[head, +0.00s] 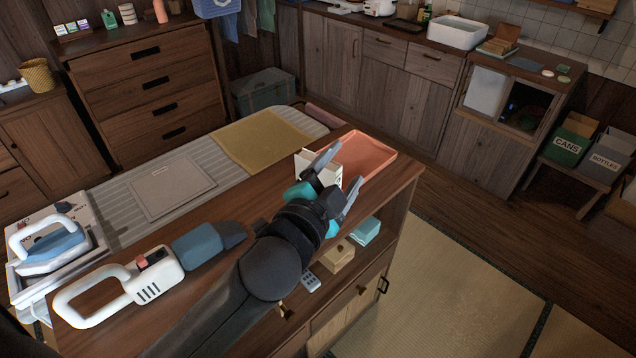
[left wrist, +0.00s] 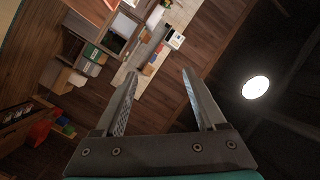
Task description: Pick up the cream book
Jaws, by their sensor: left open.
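A cream block-like thing that looks like the cream book (head: 303,163) stands on the wooden cabinet top (head: 388,178), at the left end of a salmon tray (head: 372,163). My left gripper (head: 346,163) is open, and in the head view its fingers overlap the book and hide part of it. I cannot tell whether they touch it. The left wrist view shows the open fingers (left wrist: 160,73) with nothing between them and no book in sight. My right gripper is not in view.
A handheld vacuum (head: 150,277) lies on the cabinet top, with an iron (head: 50,245) at the far left. Behind are a ribbed ironing surface, a flat grey panel (head: 172,187) and a yellow cloth (head: 260,140). Small boxes (head: 365,231) sit on the shelf below. Tatami floor is free at right.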

